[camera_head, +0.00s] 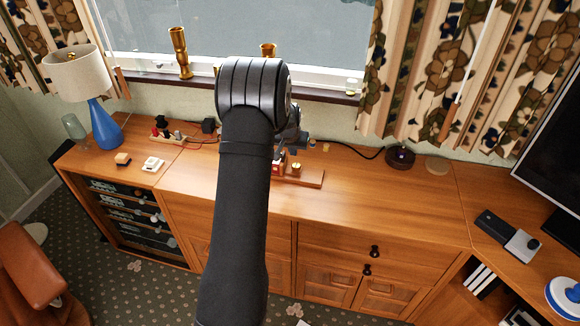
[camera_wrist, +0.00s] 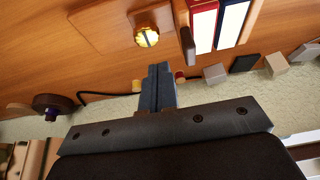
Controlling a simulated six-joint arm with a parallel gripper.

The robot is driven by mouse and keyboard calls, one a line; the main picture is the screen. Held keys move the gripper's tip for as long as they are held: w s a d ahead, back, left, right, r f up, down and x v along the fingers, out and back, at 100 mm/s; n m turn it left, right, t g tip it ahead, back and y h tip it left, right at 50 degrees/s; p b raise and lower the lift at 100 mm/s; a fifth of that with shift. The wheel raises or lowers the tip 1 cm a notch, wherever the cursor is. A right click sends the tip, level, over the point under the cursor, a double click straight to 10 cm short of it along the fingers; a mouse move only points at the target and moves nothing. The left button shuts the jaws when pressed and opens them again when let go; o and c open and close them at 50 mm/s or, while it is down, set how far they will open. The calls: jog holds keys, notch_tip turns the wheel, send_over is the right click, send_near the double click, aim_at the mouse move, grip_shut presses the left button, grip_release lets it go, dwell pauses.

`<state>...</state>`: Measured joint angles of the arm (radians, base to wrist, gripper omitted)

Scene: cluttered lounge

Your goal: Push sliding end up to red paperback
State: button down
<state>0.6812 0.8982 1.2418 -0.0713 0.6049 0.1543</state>
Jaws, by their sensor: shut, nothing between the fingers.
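A low wooden board (camera_head: 313,181) lies on the sideboard, partly hidden behind my arm; it also shows in the wrist view (camera_wrist: 100,15). On it in the wrist view are a red paperback (camera_wrist: 203,24) and a blue book (camera_wrist: 234,22) side by side. A thin brown upright plate (camera_wrist: 187,47), seemingly the sliding end, stands by the red paperback's left side; any gap is hard to judge. A yellow-topped knob (camera_wrist: 147,37) sits on the board, left of the plate. My gripper (camera_wrist: 158,68) is shut and empty, just wallward of the knob and left of the plate.
Small blocks (camera_wrist: 275,65) stand near the wall beyond the books. A dark round device (camera_head: 400,157) with a cable is right of the board. A blue lamp (camera_head: 101,124) and small items are far left. The sideboard top (camera_head: 380,205) is clear in front.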

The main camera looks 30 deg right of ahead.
jog(key=shift+r, duration=2.5)
send_over(293, 166)
notch_tip(293, 166, down, 7)
jog(key=shift+s+a, duration=0.1)
jog(key=shift+w+a, duration=0.2)
jog(key=shift+w, duration=0.05)
jog(key=shift+r, duration=0.1)
